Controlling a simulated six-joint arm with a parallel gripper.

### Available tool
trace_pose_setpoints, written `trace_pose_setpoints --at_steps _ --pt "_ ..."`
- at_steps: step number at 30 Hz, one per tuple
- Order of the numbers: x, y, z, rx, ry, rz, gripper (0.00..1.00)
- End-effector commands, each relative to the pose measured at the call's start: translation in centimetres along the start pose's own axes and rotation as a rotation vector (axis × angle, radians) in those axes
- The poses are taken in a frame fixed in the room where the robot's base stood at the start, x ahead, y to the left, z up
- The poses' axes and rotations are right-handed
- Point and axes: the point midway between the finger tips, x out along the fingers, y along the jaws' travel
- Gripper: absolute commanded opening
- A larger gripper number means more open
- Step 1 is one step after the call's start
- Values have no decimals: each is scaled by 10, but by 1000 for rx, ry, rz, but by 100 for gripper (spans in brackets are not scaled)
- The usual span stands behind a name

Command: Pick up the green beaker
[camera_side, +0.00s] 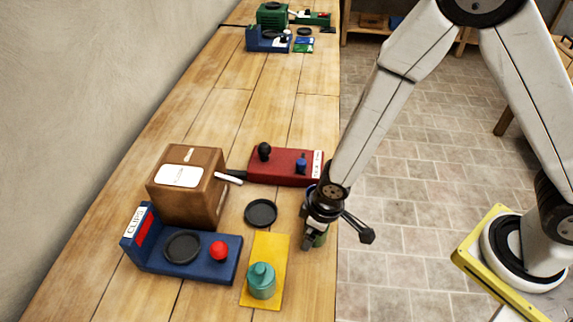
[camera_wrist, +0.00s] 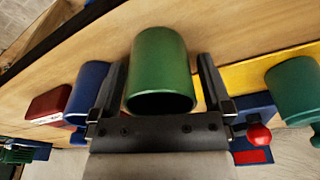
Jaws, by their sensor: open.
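The green beaker (camera_wrist: 160,62) stands between the two fingers of my gripper (camera_wrist: 161,66) in the wrist view, its dark open mouth facing the camera. The fingers are apart, one on each side of it, with a narrow gap showing on each side. In the side view my gripper (camera_side: 314,238) is low over the right edge of the bench. Only a small green part of the beaker (camera_side: 320,240) shows there, the rest hidden behind the gripper.
A teal jar (camera_side: 262,282) stands on a yellow board (camera_side: 273,250) left of my gripper. A blue stand (camera_side: 205,266) with a red ball (camera_side: 218,250), a black disc (camera_side: 261,212), a wooden box (camera_side: 190,200) and a red block (camera_side: 280,171) are nearby.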

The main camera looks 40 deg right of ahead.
Motion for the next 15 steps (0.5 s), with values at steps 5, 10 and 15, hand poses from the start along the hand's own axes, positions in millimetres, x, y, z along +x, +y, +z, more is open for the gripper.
trace_pose_setpoints --at_steps 5,10,15 --pt "0 0 0 0 0 0 87" --pt "0 0 0 0 0 0 33" --pt "0 0 0 0 0 0 6"
